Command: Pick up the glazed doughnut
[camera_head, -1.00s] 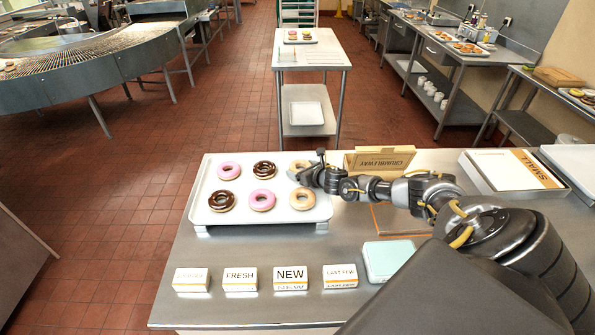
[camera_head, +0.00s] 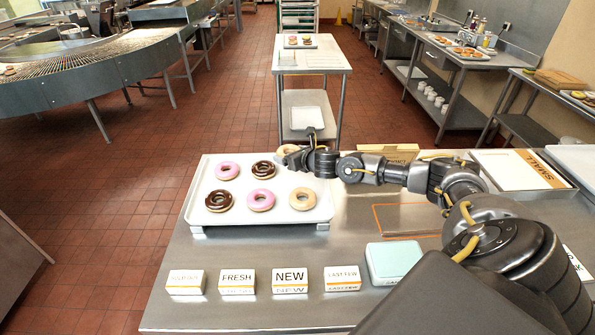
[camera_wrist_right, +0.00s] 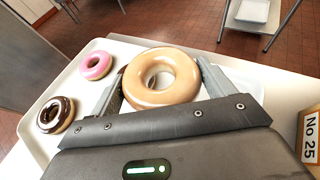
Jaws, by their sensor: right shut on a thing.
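The glazed doughnut (camera_head: 288,149), a plain tan ring, is at the back right of the white tray (camera_head: 260,221). My right gripper (camera_head: 297,156) is shut on it, partly hiding it in the head view. In the right wrist view the doughnut (camera_wrist_right: 160,76) sits between the two fingers of the gripper (camera_wrist_right: 161,82) and appears raised above the tray. A second tan glazed doughnut (camera_head: 303,198) lies at the tray's front right. My left gripper is not in view.
Pink and chocolate doughnuts (camera_head: 261,200) fill the tray's left and middle. Several label blocks (camera_head: 237,281) and a pale teal box (camera_head: 393,262) stand along the front. A cardboard box (camera_head: 388,152) is behind my right arm. The steel counter (camera_head: 270,252) is clear between tray and labels.

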